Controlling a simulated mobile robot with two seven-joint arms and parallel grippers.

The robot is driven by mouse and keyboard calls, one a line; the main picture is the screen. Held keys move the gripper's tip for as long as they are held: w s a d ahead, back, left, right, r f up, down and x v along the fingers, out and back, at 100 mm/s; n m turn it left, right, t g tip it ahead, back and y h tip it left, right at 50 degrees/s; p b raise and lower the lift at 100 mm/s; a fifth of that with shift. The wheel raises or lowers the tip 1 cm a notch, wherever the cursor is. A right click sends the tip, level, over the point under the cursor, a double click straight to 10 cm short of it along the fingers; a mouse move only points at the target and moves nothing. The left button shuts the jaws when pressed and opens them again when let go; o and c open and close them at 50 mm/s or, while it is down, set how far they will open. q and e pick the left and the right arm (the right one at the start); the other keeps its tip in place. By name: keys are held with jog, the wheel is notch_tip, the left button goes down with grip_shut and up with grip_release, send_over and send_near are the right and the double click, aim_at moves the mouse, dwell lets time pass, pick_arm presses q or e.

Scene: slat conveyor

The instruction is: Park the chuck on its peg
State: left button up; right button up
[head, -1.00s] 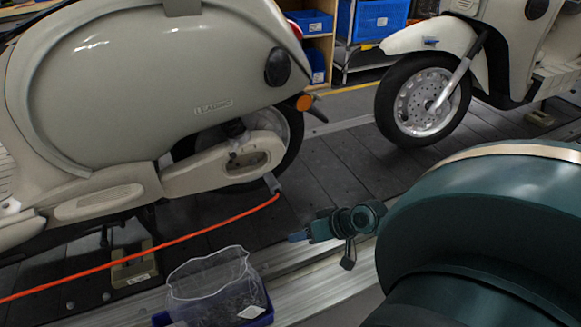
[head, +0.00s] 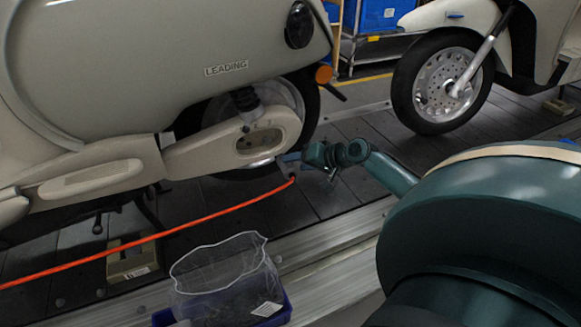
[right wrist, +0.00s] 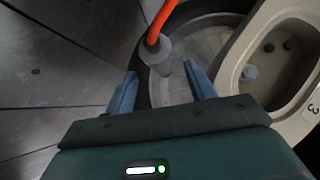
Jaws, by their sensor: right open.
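The chuck (right wrist: 155,52) is a small grey fitting on the end of the orange hose (right wrist: 163,18). In the head view the chuck (head: 287,171) shows beside the scooter's rear wheel, partly behind my right gripper (head: 290,158). In the right wrist view my right gripper (right wrist: 160,76) is open, with its two blue fingers apart. The chuck appears between and just beyond the fingertips; I cannot tell whether they touch it. I cannot make out the peg in either view. My left gripper is not in view.
The cream scooter (head: 110,90) stands close on the left, its rear swingarm (head: 235,140) near my right gripper. A second scooter's front wheel (head: 442,90) is further right. A blue bin (head: 275,312) with a clear bag (head: 225,270) is at the front. Dark slats (head: 345,190) lie below.

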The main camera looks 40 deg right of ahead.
aim_at(295, 173)
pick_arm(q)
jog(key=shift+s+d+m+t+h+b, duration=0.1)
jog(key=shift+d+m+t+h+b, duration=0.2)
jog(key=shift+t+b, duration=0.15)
pick_arm(e)
jog(key=shift+x, duration=2)
jog(key=shift+c, duration=0.2)
jog(key=c, duration=1.1)
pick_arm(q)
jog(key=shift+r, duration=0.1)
pick_arm(e)
jog(key=shift+s, duration=0.15)
jog(key=shift+s+a+r+p, duration=0.1)
jog(key=shift+s+a+p, duration=0.05)
jog(key=shift+s+p, duration=0.35)
jog(key=shift+s+a+p, duration=0.2)
jog(key=shift+s+p, duration=0.25)
jog(key=shift+s+a+p, duration=0.25)
jog(key=shift+s+p, duration=0.3)
jog(key=shift+s, duration=0.2)
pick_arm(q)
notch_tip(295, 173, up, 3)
pick_arm(e)
jog(key=shift+s, duration=0.15)
